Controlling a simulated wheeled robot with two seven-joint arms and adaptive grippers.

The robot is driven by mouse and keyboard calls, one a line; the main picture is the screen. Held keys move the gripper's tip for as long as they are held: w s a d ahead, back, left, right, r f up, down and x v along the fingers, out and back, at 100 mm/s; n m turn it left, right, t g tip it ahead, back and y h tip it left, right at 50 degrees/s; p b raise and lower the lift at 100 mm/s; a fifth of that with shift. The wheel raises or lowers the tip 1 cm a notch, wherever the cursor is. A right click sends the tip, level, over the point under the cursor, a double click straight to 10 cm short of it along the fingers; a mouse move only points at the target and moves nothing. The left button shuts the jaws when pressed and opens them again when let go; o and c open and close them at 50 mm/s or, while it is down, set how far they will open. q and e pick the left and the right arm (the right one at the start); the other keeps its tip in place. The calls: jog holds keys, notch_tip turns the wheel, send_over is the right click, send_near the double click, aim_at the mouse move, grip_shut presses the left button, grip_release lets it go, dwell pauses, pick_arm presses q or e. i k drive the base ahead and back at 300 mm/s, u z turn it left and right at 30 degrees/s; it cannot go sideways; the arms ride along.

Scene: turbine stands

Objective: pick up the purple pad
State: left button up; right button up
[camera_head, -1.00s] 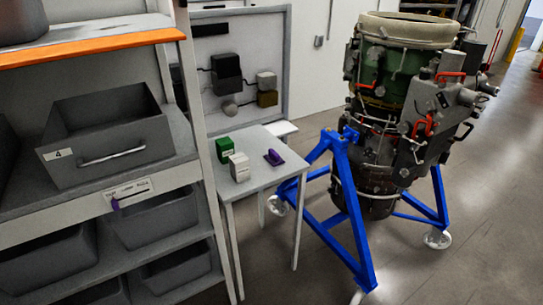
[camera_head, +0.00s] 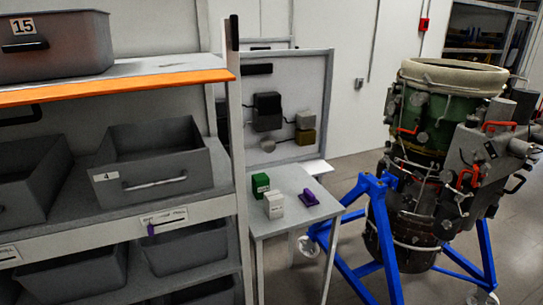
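The purple pad (camera_head: 310,198) lies on the small light-grey table (camera_head: 289,222), near its right side. It is a small purple piece with a raised part on top. A white box (camera_head: 274,205) stands to its left on the same table, and a green box (camera_head: 260,185) stands behind the white one. The pad is apart from both boxes. Neither of my grippers shows in the head view.
A shelf rack with grey bins (camera_head: 154,167) fills the left side, close to the table. A turbine (camera_head: 440,150) on a blue stand (camera_head: 376,235) stands to the right of the table. A panel with blocks (camera_head: 287,110) rises behind the table.

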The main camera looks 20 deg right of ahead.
aim_at(309, 199)
jog(key=u, duration=0.2)
jog(key=i, duration=0.85)
jog(key=z, duration=0.45)
jog(key=i, duration=1)
jog(key=z, duration=0.5)
